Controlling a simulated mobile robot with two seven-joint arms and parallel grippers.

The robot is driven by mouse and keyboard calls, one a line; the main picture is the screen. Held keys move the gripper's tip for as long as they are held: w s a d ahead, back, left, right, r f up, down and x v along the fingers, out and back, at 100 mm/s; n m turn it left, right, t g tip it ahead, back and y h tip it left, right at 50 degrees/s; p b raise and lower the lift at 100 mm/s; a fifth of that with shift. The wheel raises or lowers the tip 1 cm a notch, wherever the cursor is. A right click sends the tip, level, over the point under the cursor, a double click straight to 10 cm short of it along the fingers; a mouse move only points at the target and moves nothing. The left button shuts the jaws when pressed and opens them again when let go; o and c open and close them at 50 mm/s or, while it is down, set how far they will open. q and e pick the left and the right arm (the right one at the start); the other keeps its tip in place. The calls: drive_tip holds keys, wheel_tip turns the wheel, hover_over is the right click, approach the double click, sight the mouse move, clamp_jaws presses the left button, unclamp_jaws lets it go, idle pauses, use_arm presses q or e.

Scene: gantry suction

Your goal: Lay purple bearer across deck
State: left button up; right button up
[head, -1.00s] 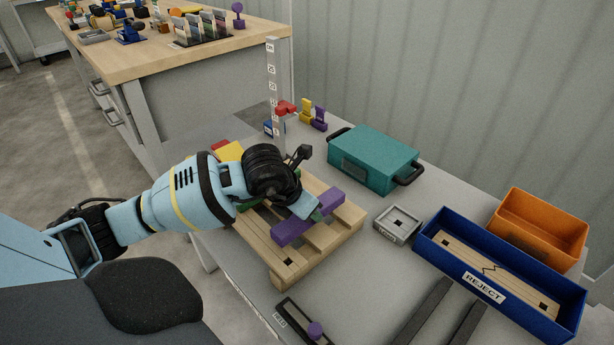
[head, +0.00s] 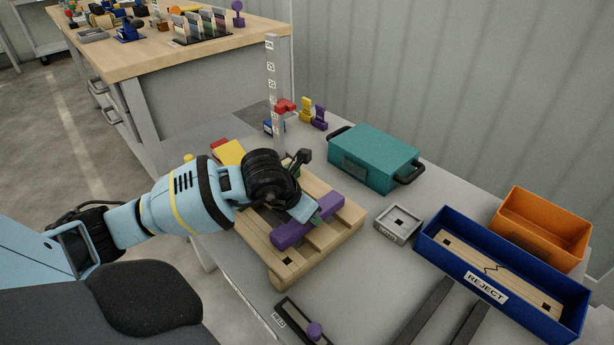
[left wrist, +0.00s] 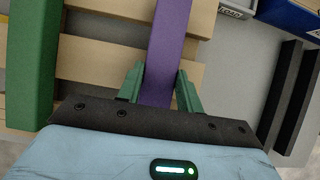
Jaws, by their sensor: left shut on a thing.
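The purple bearer (head: 291,234) is a long bar lying over the slats of the wooden deck (head: 285,266) in the head view. In the left wrist view the purple bearer (left wrist: 170,45) runs between the green fingers of my left gripper (left wrist: 160,88). My left gripper (head: 314,215) is shut on the bearer near its middle, from above. The bearer looks at or just above the slats; I cannot tell whether it touches. A green bar (left wrist: 32,60) lies along the left of the wrist view. My right gripper does not show.
A teal case (head: 372,158) stands behind the deck. A small grey tray (head: 399,223), a blue REJECT bin (head: 450,275) and an orange bin (head: 541,226) stand to the right. A grey post (head: 273,80) with a red slider (head: 285,106) rises behind. Dark rails (head: 428,310) lie in front.

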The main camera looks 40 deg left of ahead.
use_arm(q)
drive_tip(key=shift+f, duration=0.2)
drive_tip(key=o, duration=1.1)
drive_tip(key=shift+s+r, duration=0.2)
drive_tip(key=shift+r, duration=0.2)
drive_tip(key=p+v, duration=0.2)
drive_tip(key=v, duration=0.4)
drive_tip(key=shift+s+r, duration=0.2)
drive_tip(key=shift+r, duration=0.2)
